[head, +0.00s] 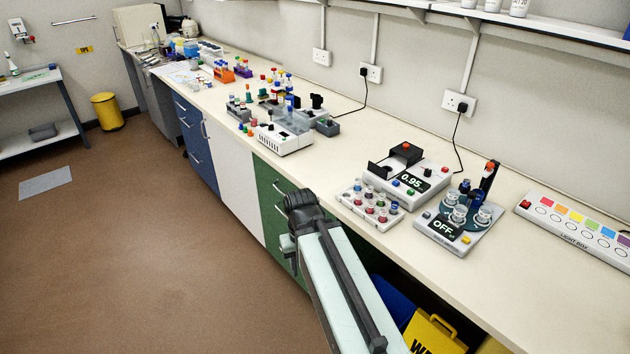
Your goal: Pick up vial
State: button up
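A white rack (352,207) at the bench's front edge holds several small vials (382,215) with red, blue and pale tops. More clear vials (458,214) stand on the round dark-green plate of a device (470,240) that reads OFF. I cannot tell which vial is meant. My arm reaches up from the bottom, and its dark end joint (303,205) is in front of the green drawers, left of the rack and off the bench. The fingers of my gripper cannot be made out; they seem hidden behind the arm. No vial is seen in it.
A device reading 0.95 (420,184) stands behind the rack. A light box (575,226) lies at the right. A white device (283,138) and coloured racks stand farther left. The bench top between is clear. A yellow object (432,335) is below the bench.

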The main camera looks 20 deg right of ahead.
aim_at(358, 197)
jog(key=u, duration=0.3)
jog(key=i, duration=0.85)
jog(key=u, duration=0.35)
jog(key=k, duration=0.75)
jog(key=u, duration=0.2)
jog(key=i, duration=0.75)
jog(key=z, duration=0.1)
